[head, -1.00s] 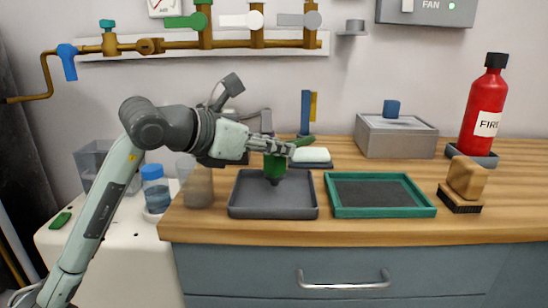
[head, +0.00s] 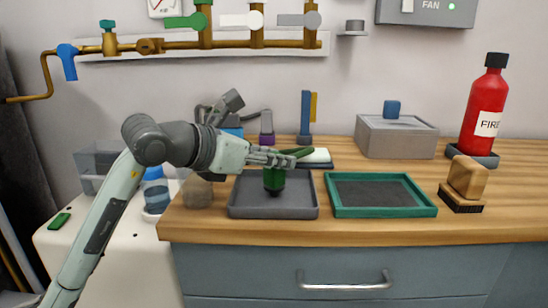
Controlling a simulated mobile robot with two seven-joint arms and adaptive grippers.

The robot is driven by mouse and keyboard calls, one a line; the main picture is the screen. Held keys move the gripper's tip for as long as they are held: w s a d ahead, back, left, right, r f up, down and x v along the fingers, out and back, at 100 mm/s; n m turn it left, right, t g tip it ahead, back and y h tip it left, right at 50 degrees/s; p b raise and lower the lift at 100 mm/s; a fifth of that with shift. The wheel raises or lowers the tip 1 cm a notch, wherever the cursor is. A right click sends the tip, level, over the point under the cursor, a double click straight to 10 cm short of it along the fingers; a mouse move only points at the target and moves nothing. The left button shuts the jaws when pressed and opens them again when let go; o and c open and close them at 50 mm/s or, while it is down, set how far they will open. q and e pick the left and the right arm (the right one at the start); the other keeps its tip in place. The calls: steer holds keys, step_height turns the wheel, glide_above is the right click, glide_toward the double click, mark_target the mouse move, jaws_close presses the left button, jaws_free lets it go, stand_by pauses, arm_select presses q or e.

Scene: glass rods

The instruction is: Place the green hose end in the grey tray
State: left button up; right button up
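The green hose end (head: 274,180) has a dark lower tip and points down, upright, just over or on the floor of the grey tray (head: 244,207). I cannot tell whether its tip touches the tray. A thin green length (head: 303,153) sticks out to the right at the fingertips. My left gripper (head: 285,158) reaches in from the left above the tray, its fingers close together at the top of the hose end, which seems held between them. The fingers partly hide its top. My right gripper is not in view.
A green-rimmed tray (head: 381,211) stands right of the grey tray. Behind are a white block (head: 317,155), a blue upright item (head: 305,115) and a grey lidded box (head: 396,139). A wooden block brush (head: 466,180) and red extinguisher (head: 485,110) stand right. A blue-capped jar (head: 155,190) stands left.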

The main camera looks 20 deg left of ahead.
arm_select(q)
steer(key=shift+o, duration=1.2)
steer(key=shift+r, duration=0.15)
steer(key=shift+s+a+r, duration=0.1)
steer(key=shift+s+a, duration=0.1)
steer(key=shift+s, duration=0.05)
steer(key=v, duration=1.1)
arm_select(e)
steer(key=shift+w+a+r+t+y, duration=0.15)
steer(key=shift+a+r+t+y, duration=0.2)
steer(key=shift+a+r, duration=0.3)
arm_select(q)
steer(key=shift+s+a, duration=0.1)
steer(key=shift+s, duration=0.05)
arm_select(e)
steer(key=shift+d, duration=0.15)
